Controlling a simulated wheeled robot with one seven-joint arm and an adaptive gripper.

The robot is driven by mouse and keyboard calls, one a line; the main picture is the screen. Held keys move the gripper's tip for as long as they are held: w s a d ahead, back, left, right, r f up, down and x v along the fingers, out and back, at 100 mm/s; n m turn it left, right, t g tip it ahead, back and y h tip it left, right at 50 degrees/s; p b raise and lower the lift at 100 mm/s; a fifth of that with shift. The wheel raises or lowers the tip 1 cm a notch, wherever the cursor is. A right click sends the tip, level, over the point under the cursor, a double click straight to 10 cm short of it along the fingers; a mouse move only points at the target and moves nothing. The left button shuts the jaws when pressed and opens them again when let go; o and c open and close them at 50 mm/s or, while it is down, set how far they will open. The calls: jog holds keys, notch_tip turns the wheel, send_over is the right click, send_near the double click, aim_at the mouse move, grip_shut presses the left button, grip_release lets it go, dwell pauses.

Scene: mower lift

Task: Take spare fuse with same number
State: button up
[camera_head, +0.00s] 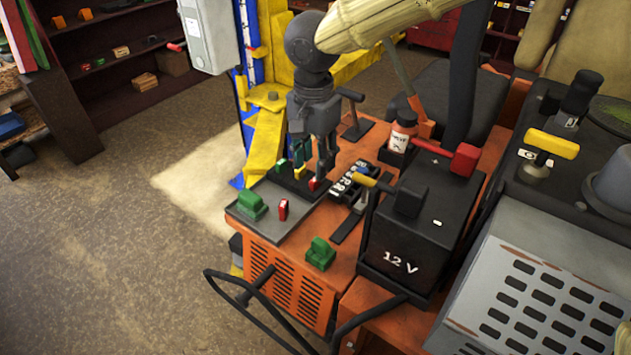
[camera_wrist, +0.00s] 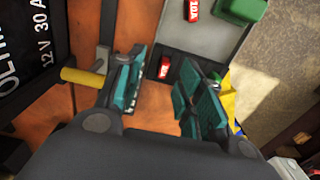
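A red fuse (camera_head: 283,209) with a white mark stands on the grey tray (camera_head: 262,226); it also shows at the top of the wrist view (camera_wrist: 193,9). Another red fuse (camera_head: 314,184) sits on the dark holder strip, at its near end; the wrist view shows it (camera_wrist: 164,68) between the finger lines. Its number is too small to read surely. A yellow fuse (camera_head: 299,172) and a green fuse (camera_head: 281,164) sit farther along the strip. My gripper (camera_head: 314,166) points down above the strip, its fingers (camera_wrist: 161,76) apart on either side of the red fuse, with no grip visible.
A green block (camera_head: 251,205) lies on the tray, another (camera_head: 320,253) on the orange deck. Right of my gripper are a black labelled box with white characters (camera_head: 346,184), a bottle (camera_head: 402,132) and the 12 V battery (camera_head: 400,262). A yellow-tipped lever (camera_wrist: 82,77) stands close to my left finger.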

aim_at(314, 180)
jog(key=w+f, duration=0.3)
jog(key=shift+a, duration=0.1)
jog(key=shift+s+f+p, duration=0.2)
jog(key=shift+f+p, duration=0.25)
jog(key=shift+f, duration=0.5)
jog(key=shift+s+f+p, duration=0.2)
jog(key=shift+f+p, duration=0.25)
jog(key=shift+f, duration=0.45)
jog(key=shift+w+f, duration=0.2)
jog(key=shift+f, duration=0.1)
jog(key=shift+s+r, duration=0.15)
jog(key=shift+s, duration=0.15)
jog(key=shift+w, duration=0.2)
jog(key=c, duration=0.8)
jog(key=shift+s, duration=0.1)
